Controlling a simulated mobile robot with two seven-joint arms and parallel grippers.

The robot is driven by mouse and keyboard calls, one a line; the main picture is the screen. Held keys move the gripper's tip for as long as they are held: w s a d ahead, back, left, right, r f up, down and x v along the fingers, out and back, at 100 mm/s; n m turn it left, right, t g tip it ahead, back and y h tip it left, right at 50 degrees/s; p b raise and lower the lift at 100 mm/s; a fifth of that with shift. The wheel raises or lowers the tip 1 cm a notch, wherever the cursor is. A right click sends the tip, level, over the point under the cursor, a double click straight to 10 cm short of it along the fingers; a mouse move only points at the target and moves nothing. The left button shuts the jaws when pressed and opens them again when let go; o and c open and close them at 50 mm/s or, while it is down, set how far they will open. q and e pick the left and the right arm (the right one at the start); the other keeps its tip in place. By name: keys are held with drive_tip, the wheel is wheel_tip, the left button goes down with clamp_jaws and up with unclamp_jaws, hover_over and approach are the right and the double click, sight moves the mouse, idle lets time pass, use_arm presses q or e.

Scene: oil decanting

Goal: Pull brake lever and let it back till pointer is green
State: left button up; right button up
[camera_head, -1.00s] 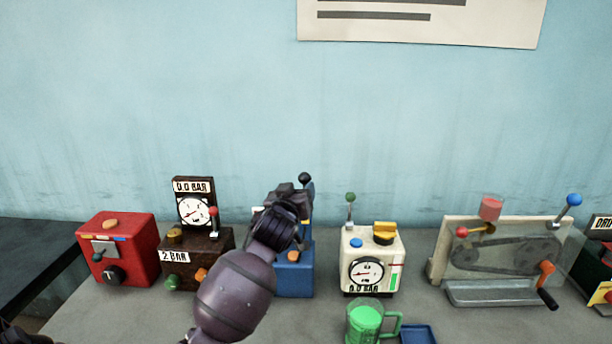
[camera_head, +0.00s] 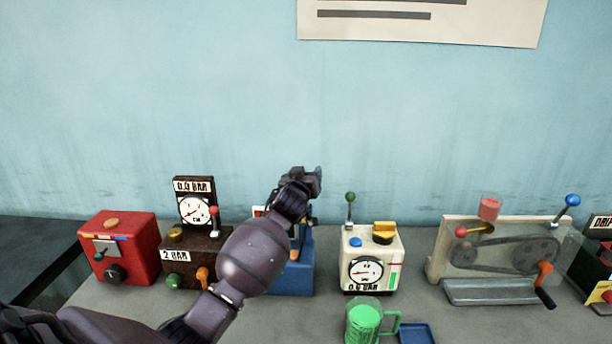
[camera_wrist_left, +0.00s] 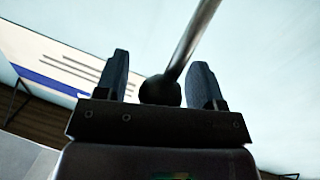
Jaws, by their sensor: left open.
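The blue box (camera_head: 290,280) stands on the bench left of the middle, partly covered by my left arm. My left gripper (camera_head: 312,177) is above it, at the upper end of its lever. In the left wrist view the lever's black ball knob (camera_wrist_left: 160,90) sits between the two open fingers, and its metal shaft (camera_wrist_left: 193,40) runs up and to the right. I see gaps beside the knob, so the fingers are not closed on it. The pointer and any green mark on the blue box are hidden behind my arm. My right gripper is out of view.
To the left stand a brown gauge unit (camera_head: 192,245) and a red box (camera_head: 118,238). To the right are a cream gauge box (camera_head: 350,243), a green mug (camera_head: 366,320), a blue tray (camera_head: 417,333) and a belt machine (camera_head: 436,262). The wall is behind.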

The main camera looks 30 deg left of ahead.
use_arm(q)
clamp_jaws()
idle(0.3)
